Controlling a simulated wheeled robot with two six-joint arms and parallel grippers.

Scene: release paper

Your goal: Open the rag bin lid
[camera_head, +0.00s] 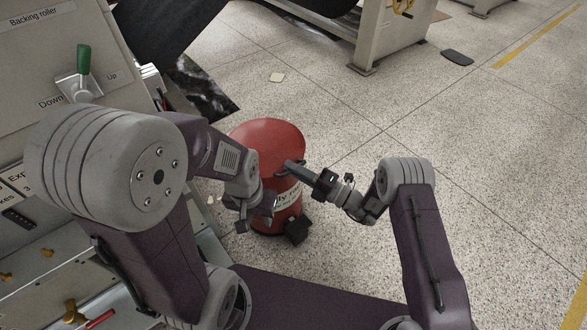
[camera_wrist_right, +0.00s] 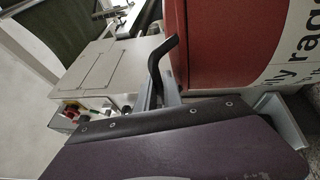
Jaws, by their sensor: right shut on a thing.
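The rag bin (camera_head: 285,195) is a red round can with a white lettered label, standing on the floor in the middle of the head view. Its red domed lid (camera_head: 262,140) is on top; I see no clear gap under it. My right gripper (camera_head: 284,172) is at the lid's right front edge, shut on the black lid handle. The right wrist view shows this curved black handle (camera_wrist_right: 160,62) beside the red bin and its label (camera_wrist_right: 290,62). My left gripper (camera_head: 255,216) is in front of the bin's lower left side, fingers apart and empty.
A black pedal-like block (camera_head: 298,230) is at the bin's foot. A beige machine panel with a green-handled lever (camera_head: 84,62) stands close on the left. Another machine frame (camera_head: 385,35) is at the back. The speckled floor (camera_head: 500,150) right of the bin is clear.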

